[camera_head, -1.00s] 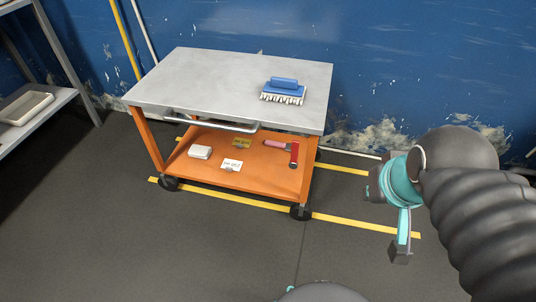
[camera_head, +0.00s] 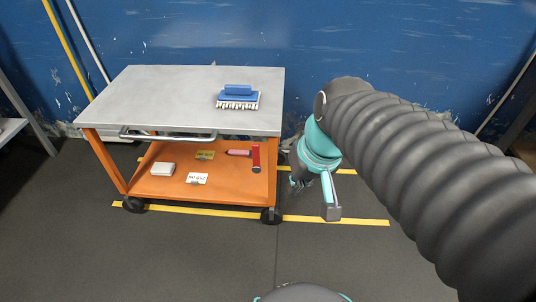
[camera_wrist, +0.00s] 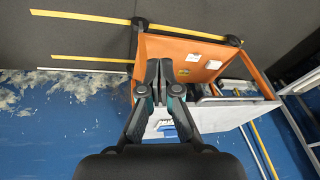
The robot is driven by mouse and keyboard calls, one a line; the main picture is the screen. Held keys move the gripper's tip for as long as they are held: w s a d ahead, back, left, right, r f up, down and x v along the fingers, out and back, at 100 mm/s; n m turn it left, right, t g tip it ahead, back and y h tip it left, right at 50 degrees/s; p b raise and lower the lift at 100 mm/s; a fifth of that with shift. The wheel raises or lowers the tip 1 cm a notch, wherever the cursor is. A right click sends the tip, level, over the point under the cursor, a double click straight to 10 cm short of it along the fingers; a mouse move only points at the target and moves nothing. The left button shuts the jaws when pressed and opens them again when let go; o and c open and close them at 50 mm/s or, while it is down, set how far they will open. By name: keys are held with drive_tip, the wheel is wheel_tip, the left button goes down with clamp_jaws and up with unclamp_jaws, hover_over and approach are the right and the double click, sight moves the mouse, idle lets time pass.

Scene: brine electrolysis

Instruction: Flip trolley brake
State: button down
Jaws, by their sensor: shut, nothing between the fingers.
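The trolley has a grey top (camera_head: 170,95) and an orange frame with an orange lower shelf (camera_head: 225,190). It stands on dark caster wheels, with a front right wheel (camera_head: 270,215) and a front left wheel (camera_head: 133,204) in view. No brake lever can be made out. My gripper (camera_head: 297,184) is beside the trolley's right end, pointing down and partly hidden by my wrist. In the wrist view, where the trolley is upside down, my gripper (camera_wrist: 165,66) is shut and empty before its orange side (camera_wrist: 147,47). Two wheels (camera_wrist: 140,22) (camera_wrist: 233,41) show there.
A blue brush (camera_head: 238,98) lies on the trolley top. A red-handled tool (camera_head: 256,158), a white block (camera_head: 162,169) and cards (camera_head: 197,179) lie on the shelf. Yellow floor lines (camera_head: 350,221) run beneath. A blue wall (camera_head: 330,40) is close behind; floor in front is clear.

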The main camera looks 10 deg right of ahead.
drive_tip(key=w+d+f+m+g+y+b, duration=0.1)
drive_tip(key=w+f+g+y+b, duration=0.1)
drive_tip(key=w+f+y, duration=0.4)
drive_tip(key=w+d+f+g+y+b, duration=0.1)
drive_tip(key=w+f+y+b, duration=0.2)
drive_tip(key=w, duration=0.5)
drive_tip(key=w+d+f+m+t+y+b, duration=0.2)
drive_tip(key=w+d+f+t+y, duration=0.3)
drive_tip(key=w+d+f, duration=0.4)
drive_tip(key=w+d+y+b, duration=0.1)
drive_tip(key=d, duration=0.2)
drive_tip(key=shift+w+d+f+y, duration=0.3)
drive_tip(key=shift+d+y, duration=0.05)
drive_tip(key=shift+y, duration=0.05)
approach(256, 158)
drive_tip(key=w+a+r, duration=0.2)
drive_tip(key=a, duration=0.3)
drive_tip(key=shift+a+r+b, duration=0.3)
drive_tip(key=shift+b, duration=0.05)
drive_tip(key=shift+w, duration=0.15)
